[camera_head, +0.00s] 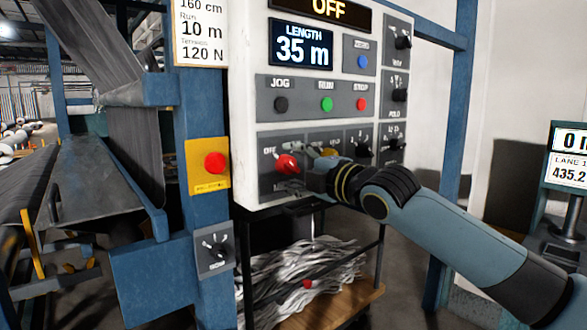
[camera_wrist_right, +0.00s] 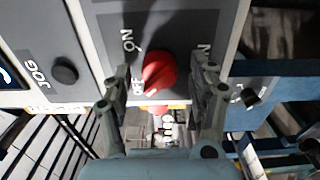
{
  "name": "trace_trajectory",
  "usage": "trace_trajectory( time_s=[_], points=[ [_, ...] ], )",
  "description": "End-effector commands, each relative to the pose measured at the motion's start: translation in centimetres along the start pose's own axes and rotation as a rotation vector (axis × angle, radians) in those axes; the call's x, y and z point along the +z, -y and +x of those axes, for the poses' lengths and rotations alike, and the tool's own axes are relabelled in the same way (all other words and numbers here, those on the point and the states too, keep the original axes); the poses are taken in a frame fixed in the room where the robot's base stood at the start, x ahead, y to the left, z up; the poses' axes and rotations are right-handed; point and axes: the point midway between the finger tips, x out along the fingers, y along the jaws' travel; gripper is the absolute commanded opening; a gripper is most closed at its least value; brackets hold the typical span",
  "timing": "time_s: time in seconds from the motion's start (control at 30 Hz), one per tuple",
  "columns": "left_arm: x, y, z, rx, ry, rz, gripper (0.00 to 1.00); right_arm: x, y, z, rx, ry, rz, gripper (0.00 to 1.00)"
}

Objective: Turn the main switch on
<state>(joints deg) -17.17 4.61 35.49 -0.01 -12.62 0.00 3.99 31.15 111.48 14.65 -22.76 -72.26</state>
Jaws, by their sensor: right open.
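The main switch is a red rotary knob (camera_head: 287,163) at the lower left of the white control panel (camera_head: 244,110), beside an OFF label. It also shows in the right wrist view as a red knob (camera_wrist_right: 160,68), with an ON label near it and another label partly hidden by a finger. A white mark on the knob points down and left in that view, towards the partly hidden label. My right gripper (camera_head: 306,172) is at the panel, just right of the knob in the head view. In the wrist view its open fingers (camera_wrist_right: 163,85) stand either side of the knob; contact cannot be told.
The top display (camera_head: 325,9) reads OFF. Jog, run and stop buttons (camera_head: 326,104) sit above the switch row. A red emergency button (camera_head: 215,163) is on the blue post at left. Several other black knobs (camera_head: 363,150) are close to my right gripper.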

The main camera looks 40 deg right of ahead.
Motion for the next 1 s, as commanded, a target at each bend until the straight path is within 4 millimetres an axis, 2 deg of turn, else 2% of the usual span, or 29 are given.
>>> trace_trajectory(
  time_s=[0.27, 0.6, 0.7, 1.0],
  points=[
    [0.04, -0.01, 0.00, 0.000, 0.001, 0.000, 0.40, -0.01, 0.01, 0.09, -0.001, 0.000, -0.001, 0.58],
    [0.03, -0.02, 0.00, 0.000, 0.000, 0.000, 0.40, 0.00, 0.04, 0.07, -0.001, 0.000, -0.001, 0.14],
    [0.03, -0.02, 0.00, 0.000, 0.000, 0.000, 0.40, 0.00, 0.05, 0.07, -0.002, 0.000, -0.001, 0.04],
    [-0.05, 0.00, -0.42, 0.000, -0.001, 0.000, 0.40, 0.01, 0.01, 0.06, -0.003, 0.000, 0.046, 0.04]
  ],
)
